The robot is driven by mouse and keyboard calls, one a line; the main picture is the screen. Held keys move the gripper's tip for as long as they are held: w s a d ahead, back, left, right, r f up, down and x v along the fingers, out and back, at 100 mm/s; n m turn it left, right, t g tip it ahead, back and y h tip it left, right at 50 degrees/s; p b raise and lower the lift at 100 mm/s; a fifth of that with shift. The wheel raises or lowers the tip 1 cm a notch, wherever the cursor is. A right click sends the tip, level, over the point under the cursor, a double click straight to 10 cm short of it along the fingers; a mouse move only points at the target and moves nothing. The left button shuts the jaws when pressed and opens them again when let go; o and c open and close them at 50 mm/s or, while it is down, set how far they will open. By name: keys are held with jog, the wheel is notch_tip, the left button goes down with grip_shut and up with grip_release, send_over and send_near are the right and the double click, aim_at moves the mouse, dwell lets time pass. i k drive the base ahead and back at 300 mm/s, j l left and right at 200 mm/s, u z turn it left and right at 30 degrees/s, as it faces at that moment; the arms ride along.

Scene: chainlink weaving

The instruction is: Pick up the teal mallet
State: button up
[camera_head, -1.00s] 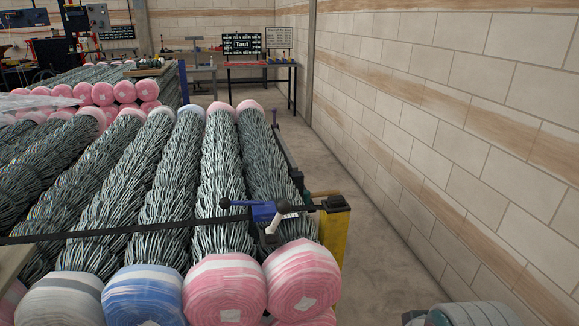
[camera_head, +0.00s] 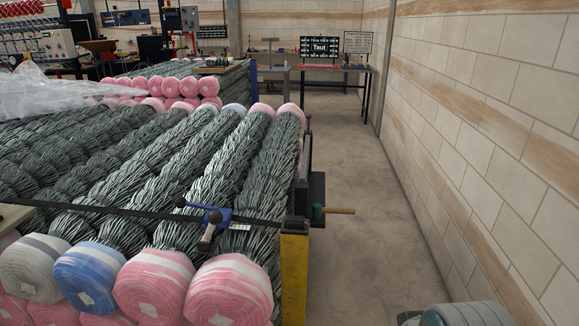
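The teal mallet (camera_head: 319,212) lies on its side in the body camera view, by a black holder at the right side of the mesh roll stack, near the top of the yellow post. Its head is dark teal. Its light wooden handle (camera_head: 341,211) sticks out to the right over the aisle. The far side of the head is hidden. A rounded grey part of my own arm (camera_head: 465,315) shows at the bottom right edge. My gripper is not in view, so its fingers cannot be seen.
A yellow post (camera_head: 293,272) stands just left of and below the mallet. A black strap with a blue ratchet (camera_head: 217,217) crosses the mesh rolls (camera_head: 200,165). The concrete aisle (camera_head: 375,230) is clear up to the block wall (camera_head: 490,130). A table (camera_head: 345,71) stands far back.

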aim_at(317, 209)
jog(key=i+l+u, duration=0.25)
jog(key=i+l, duration=0.25)
jog(key=l, duration=0.15)
jog(key=i+l+u, duration=0.3)
jog(key=l, duration=0.4)
jog(key=i+l+u, duration=0.1)
jog(key=i+l, duration=0.2)
jog(key=i+l+u, duration=0.15)
jog(key=l, duration=0.35)
jog(key=i+l+u, duration=0.1)
jog(key=i, duration=0.45)
jog(key=i+l+u, duration=0.1)
jog(key=i+l, duration=0.25)
jog(key=i, duration=0.15)
